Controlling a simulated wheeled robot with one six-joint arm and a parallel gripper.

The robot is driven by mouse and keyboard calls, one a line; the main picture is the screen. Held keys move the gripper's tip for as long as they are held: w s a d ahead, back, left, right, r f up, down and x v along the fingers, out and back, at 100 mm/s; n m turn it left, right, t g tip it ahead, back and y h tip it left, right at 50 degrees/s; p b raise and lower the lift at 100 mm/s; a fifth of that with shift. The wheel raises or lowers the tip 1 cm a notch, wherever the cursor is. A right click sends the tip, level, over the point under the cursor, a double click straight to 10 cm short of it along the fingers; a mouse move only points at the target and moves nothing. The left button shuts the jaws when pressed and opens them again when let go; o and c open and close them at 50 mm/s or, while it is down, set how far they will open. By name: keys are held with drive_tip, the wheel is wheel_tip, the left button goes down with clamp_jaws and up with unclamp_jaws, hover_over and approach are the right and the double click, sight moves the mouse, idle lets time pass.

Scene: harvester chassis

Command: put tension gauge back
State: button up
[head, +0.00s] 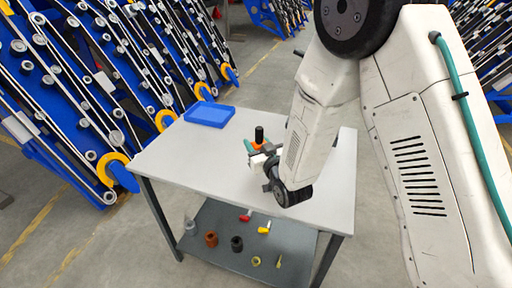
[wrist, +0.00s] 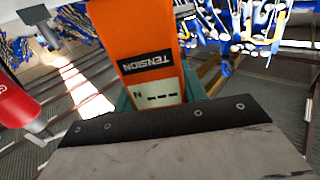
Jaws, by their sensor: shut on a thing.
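The tension gauge (wrist: 138,42) is an orange block with a black label reading TENSION and a pale display with an N and dashes. It fills the upper middle of the wrist view. My gripper (wrist: 156,100) is shut on it, with green finger parts showing on both sides. In the head view my gripper (head: 257,151) is over the middle of the grey table, with a little orange of the gauge (head: 261,145) between its fingers. A black cylinder (head: 259,133) rises just behind it. I cannot tell whether the gauge touches the tabletop.
A blue tray (head: 209,107) lies at the table's (head: 185,160) far left. The lower shelf (head: 215,220) holds several small parts and red- and yellow-handled tools. A red object (wrist: 14,105) shows at the wrist view's left. Blue machine frames (head: 110,80) stand beyond the table.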

drive_tip(key=shift+f, duration=1.1)
drive_tip(key=shift+f, duration=0.4)
drive_tip(key=shift+f, duration=0.2)
drive_tip(key=o, duration=1.3)
drive_tip(key=shift+f, duration=0.1)
